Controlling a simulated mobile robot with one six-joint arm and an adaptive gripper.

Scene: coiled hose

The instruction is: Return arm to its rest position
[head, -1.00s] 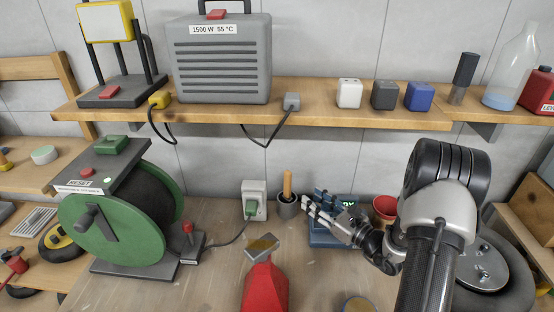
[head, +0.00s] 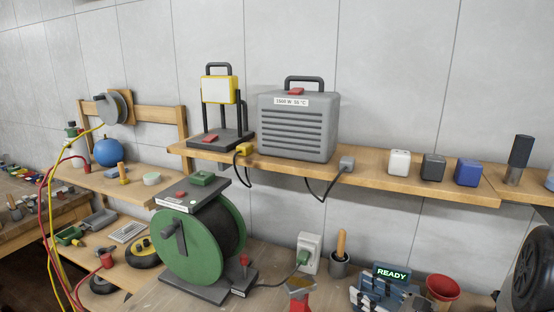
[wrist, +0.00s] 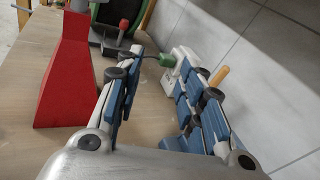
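My gripper (head: 378,294) shows at the bottom of the head view, in front of a device with a lit READY display (head: 391,274). Most of my arm is below or outside that view. In the wrist view, my gripper (wrist: 158,85) has its two blue-padded fingers apart, with only bare bench visible between them. It holds nothing. A green hose reel (head: 186,246) stands on the bench to the left in the head view, well apart from the gripper.
A red tapered object (wrist: 66,75) stands left of the fingers in the wrist view. A white socket with a green plug (head: 309,252), a pot with a wooden handle (head: 340,265) and a red cup (head: 442,287) are near the gripper. A shelf (head: 375,180) with a grey heater (head: 298,125) hangs above.

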